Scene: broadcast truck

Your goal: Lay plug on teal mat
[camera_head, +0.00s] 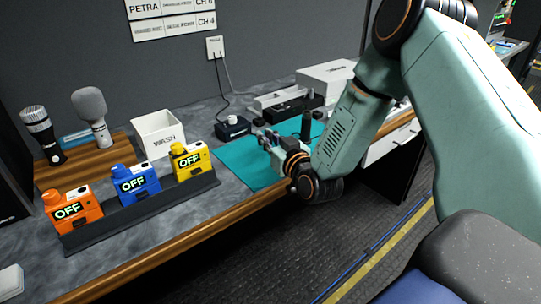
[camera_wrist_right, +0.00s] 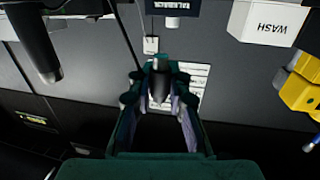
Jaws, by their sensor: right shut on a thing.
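My right gripper (camera_head: 266,138) reaches in from the right and hangs over the teal mat (camera_head: 236,166) on the desk. It also shows in the right wrist view (camera_wrist_right: 160,98), with its fingers shut on a dark, rounded plug (camera_wrist_right: 160,82) with a greyish top. In the head view the plug is too small and dark to make out clearly at the fingers. The arm hides part of the mat's right side. My left gripper is not in view.
A dark upright cylinder (camera_head: 306,124) stands behind the gripper, and a black box (camera_head: 233,127) left of it. The white WASH box (camera_head: 158,134) and a rack with orange, blue and yellow units (camera_head: 187,161) stand left. The mat's near-left part is bare.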

